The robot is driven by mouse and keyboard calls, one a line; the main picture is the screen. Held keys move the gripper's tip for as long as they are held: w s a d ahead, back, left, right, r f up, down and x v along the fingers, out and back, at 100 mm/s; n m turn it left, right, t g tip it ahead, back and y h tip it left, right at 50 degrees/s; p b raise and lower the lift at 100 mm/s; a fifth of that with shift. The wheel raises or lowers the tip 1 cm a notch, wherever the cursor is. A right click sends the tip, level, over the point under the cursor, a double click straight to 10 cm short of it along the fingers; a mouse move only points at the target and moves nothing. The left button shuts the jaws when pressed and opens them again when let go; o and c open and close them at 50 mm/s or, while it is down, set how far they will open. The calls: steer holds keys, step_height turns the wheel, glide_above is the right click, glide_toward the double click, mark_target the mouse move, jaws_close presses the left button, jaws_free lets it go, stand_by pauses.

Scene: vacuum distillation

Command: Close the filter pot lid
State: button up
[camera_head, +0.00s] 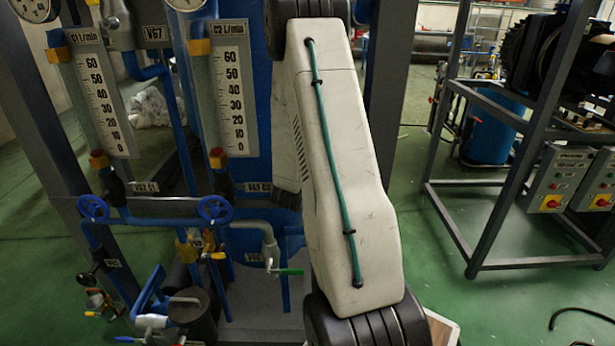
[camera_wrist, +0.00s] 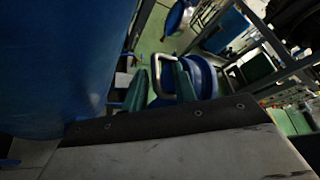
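A dark grey cylindrical pot (camera_head: 192,312) stands low at the left in the head view, among pipes and valves. It looks like the filter pot; I cannot tell whether its lid is open or shut. My gripper (camera_wrist: 160,78) shows in the wrist view with two green fingers apart. A pale bent bar (camera_wrist: 163,60), like a handle, shows between or just beyond the fingers; I cannot tell whether they touch it. The gripper is hidden in the head view, where my arm fills the middle.
Flow gauges (camera_head: 230,95), blue handwheels (camera_head: 215,208) and pipes crowd the left. A large blue surface (camera_wrist: 60,65) is close at the left in the wrist view. A dark metal frame (camera_head: 530,140) stands at the right, with open green floor (camera_head: 425,240) before it.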

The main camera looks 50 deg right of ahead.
steer(key=shift+w+r, duration=0.1)
steer(key=shift+r, duration=0.05)
steer(key=shift+a, duration=0.2)
steer(key=v, duration=0.7)
steer(key=shift+a, duration=0.2)
